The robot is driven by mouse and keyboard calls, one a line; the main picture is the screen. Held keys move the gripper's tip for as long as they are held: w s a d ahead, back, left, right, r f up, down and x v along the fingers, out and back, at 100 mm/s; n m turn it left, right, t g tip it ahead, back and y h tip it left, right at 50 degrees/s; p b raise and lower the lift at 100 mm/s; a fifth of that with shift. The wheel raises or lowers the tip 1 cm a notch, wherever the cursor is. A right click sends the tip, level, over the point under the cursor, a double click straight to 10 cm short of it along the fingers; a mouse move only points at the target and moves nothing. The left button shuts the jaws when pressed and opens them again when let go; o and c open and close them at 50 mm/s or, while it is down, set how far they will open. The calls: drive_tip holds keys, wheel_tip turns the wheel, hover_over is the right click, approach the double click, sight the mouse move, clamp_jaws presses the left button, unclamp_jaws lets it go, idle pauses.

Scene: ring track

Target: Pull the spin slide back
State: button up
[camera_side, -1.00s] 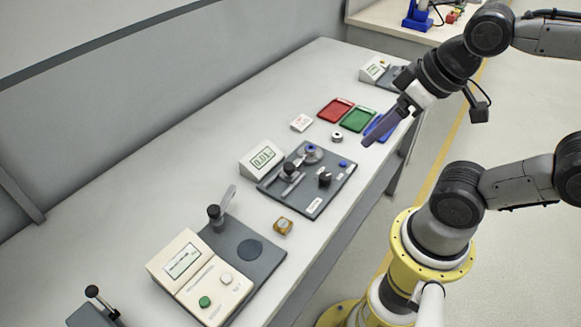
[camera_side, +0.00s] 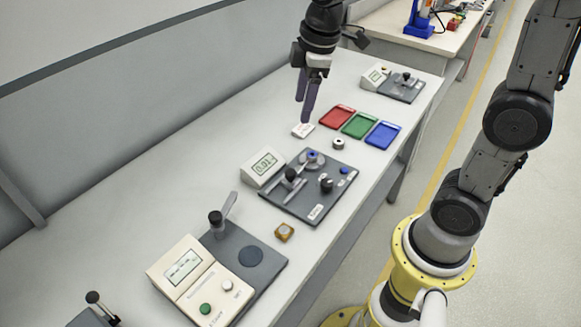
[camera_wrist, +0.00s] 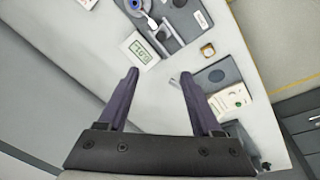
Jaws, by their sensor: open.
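The ring-measuring fixture is a dark plate (camera_side: 308,200) on the bench, with a white display box (camera_side: 262,166) at its left. A grey slide with a black knob (camera_side: 291,174) sits on the plate near the display. A round grey seat with a blue centre (camera_side: 311,156) is behind it, and a second black knob (camera_side: 326,184) is to the right. No readable label tells which part is the spin slide. My gripper (camera_side: 305,115) is open and empty, above the bench behind the fixture. In the wrist view my gripper (camera_wrist: 158,76) shows spread fingers; the plate (camera_wrist: 178,38) is partly cut off at the top.
Red (camera_side: 337,117), green (camera_side: 361,125) and blue (camera_side: 383,134) trays lie behind the fixture, with a metal ring (camera_side: 338,143) and white card (camera_side: 302,130) nearby. A brass-coloured block (camera_side: 284,232) and another instrument (camera_side: 190,275) stand in front. A further station (camera_side: 402,88) is at the back.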

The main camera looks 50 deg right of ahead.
drive_tip(key=g, duration=0.2)
hover_over(290, 172)
wheel_tip(290, 172, down, 7)
wheel_tip(290, 172, down, 14)
drive_tip(key=shift+f, duration=0.2)
clamp_jaws()
idle(0.3)
drive_tip(key=shift+r, duration=0.1)
idle(1.0)
